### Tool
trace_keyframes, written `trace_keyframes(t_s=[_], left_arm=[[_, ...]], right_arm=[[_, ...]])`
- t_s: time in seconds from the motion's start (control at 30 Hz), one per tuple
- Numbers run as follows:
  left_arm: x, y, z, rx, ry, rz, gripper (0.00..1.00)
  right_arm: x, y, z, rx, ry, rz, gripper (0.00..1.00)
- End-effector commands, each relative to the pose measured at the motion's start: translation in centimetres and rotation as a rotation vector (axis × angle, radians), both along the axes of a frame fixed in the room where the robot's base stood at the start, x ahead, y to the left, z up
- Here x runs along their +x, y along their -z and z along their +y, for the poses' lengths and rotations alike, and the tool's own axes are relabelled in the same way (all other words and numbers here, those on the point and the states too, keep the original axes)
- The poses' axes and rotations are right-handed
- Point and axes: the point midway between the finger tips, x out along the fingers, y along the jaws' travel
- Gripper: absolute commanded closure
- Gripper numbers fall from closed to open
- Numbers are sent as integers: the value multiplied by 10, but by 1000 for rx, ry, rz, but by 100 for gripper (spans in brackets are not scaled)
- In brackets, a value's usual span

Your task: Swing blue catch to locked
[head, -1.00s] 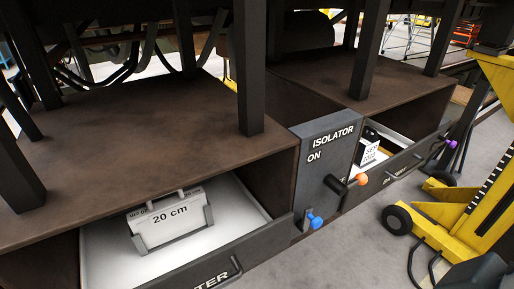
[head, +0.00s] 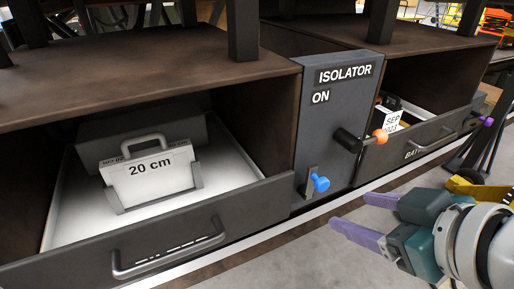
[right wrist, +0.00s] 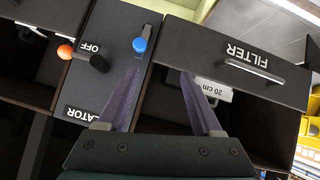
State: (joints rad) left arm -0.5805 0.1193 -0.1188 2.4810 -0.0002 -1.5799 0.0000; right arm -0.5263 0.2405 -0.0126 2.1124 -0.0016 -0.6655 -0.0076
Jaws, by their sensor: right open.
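The blue catch (head: 320,183) is a blue knob on a small grey bracket, low on the front of the dark isolator box (head: 313,120). Its locked or unlocked state cannot be told. It also shows in the right wrist view (right wrist: 139,45), beyond the fingertips and nearer the left finger. My right gripper (head: 352,212) is open and empty, with its purple fingers in front of the box, below and right of the catch and apart from it. It also shows in the right wrist view (right wrist: 161,73). My left gripper is out of view.
A black lever with an orange knob (head: 380,136) sticks out above and right of the catch. An open filter drawer (head: 170,255) at left holds a 20 cm labelled block (head: 150,172). A second open drawer (head: 425,145) is at right. Floor in front is clear.

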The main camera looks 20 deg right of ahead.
Motion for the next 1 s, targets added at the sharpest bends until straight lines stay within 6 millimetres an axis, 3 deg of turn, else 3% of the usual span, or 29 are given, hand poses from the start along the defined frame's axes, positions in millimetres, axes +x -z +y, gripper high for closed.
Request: trace_keyframes(t_s=[0.03, 0.1, 0.2, 0.33, 0.47, 0.63, 1.0], left_arm=[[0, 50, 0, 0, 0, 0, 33], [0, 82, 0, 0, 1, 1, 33], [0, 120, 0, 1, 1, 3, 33], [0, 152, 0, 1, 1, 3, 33], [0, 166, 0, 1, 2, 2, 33], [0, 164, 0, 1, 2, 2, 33], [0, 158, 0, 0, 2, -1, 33]], right_arm=[[11, 46, -10, -19, -11, -78, 33], [25, 67, -21, -39, -33, -201, 33], [38, 87, -35, -65, -66, -364, 33], [43, 99, -48, -91, -106, -527, 33], [44, 100, -54, -105, -131, -621, 33], [51, 94, -55, -109, -140, -655, 33], [113, 92, -49, -108, -139, -656, 33]])
